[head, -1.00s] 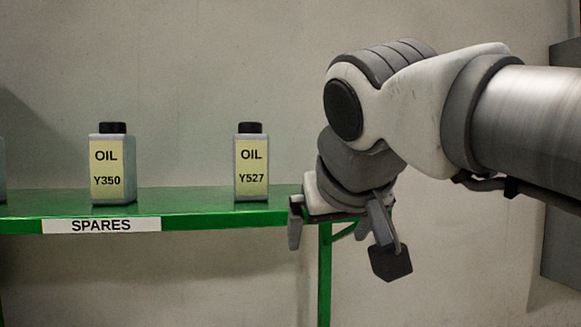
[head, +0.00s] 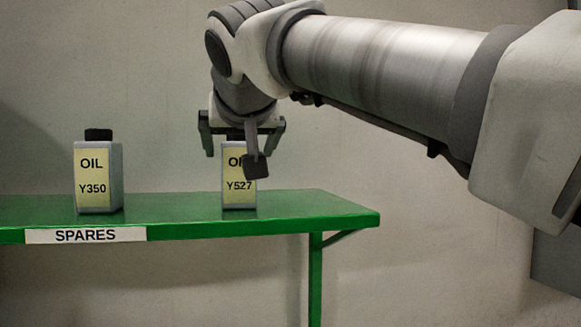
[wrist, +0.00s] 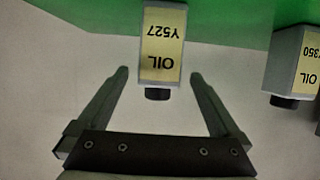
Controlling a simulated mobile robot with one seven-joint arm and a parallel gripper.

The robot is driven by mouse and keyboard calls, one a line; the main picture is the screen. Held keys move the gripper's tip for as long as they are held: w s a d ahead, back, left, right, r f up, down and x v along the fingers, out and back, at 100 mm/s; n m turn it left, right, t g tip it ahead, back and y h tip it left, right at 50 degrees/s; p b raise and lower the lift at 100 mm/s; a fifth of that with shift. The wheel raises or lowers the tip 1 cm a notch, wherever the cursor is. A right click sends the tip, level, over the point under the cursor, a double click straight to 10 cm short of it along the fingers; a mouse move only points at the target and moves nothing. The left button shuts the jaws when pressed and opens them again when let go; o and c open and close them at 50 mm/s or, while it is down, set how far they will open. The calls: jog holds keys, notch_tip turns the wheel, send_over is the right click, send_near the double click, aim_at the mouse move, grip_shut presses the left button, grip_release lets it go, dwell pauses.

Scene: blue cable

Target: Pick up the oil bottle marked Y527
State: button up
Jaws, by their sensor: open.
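The oil bottle marked Y527 (head: 234,193) stands upright on the green shelf, a grey bottle with a yellow label. My gripper (head: 240,154) is above it, pointing down, with its fingers apart. Part of my gripper hides the bottle's cap and some of its label in the head view. In the wrist view the Y527 bottle (wrist: 162,45) appears upside down, its dark cap between the two open fingers of my gripper (wrist: 159,74). Neither finger visibly touches it.
A similar oil bottle marked Y350 (head: 98,178) stands to the left on the green shelf (head: 310,205); it also shows in the wrist view (wrist: 293,65). A SPARES sign (head: 86,235) is on the shelf's front edge. The shelf is clear right of Y527.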

aim_at(238, 166)
jog(key=p+x, duration=0.3)
jog(key=x, duration=0.6)
jog(key=shift+w+f, duration=0.2)
jog(key=shift+r, duration=0.1)
grip_shut()
